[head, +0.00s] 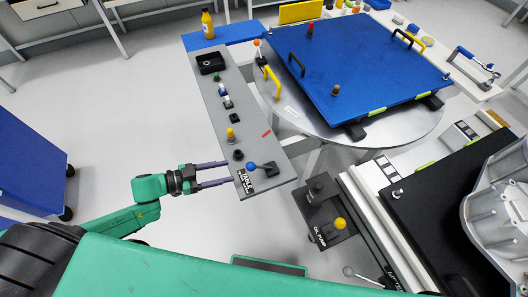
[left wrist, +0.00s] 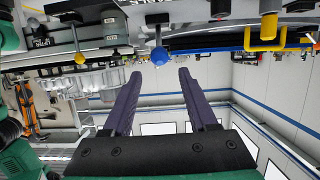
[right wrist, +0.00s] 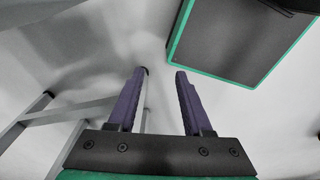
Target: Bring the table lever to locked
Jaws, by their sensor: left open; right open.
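The table lever (head: 251,166) is a short lever with a blue ball, on the near end of the grey control panel (head: 222,125) beside a black-and-white label (head: 245,181). Its blue ball also shows in the left wrist view (left wrist: 160,56), just beyond the fingertips and centred between them. My left gripper (head: 230,171) is open and empty, left of the blue ball and apart from it, with its fingers pointing at it. My right gripper (right wrist: 160,72) is open and empty in the right wrist view, over bare floor; it does not show in the head view.
Several knobs and buttons line the panel, including a yellow knob (head: 231,134). A blue plate (head: 345,65) lies on the round table (head: 300,119). A yellow-ball lever (head: 340,223) marked oil pump stands right of the panel.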

